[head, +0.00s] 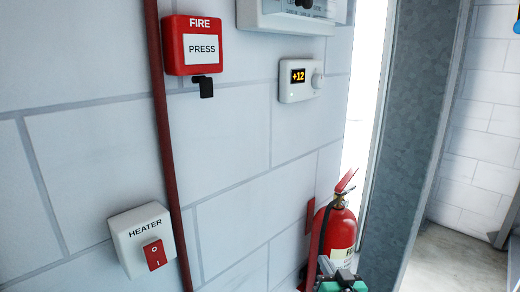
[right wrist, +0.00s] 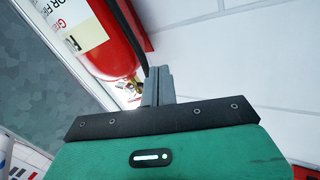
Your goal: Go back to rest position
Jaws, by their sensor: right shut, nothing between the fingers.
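My right gripper (head: 343,278) shows at the bottom edge of the head view, just in front of the lower part of the red fire extinguisher (head: 339,232). In the right wrist view its grey fingers (right wrist: 157,82) are together with nothing between them. The extinguisher also shows there (right wrist: 103,45), behind and left of the fingers; I cannot tell whether they touch it. My left gripper is not in view.
On the white block wall are a heater switch (head: 143,240), a red fire call box (head: 193,45) and a thermostat (head: 300,79) reading +12. A red pipe (head: 164,130) runs down the wall. A grey metal panel (head: 405,140) stands right of the extinguisher. Floor (head: 455,262) shows at lower right.

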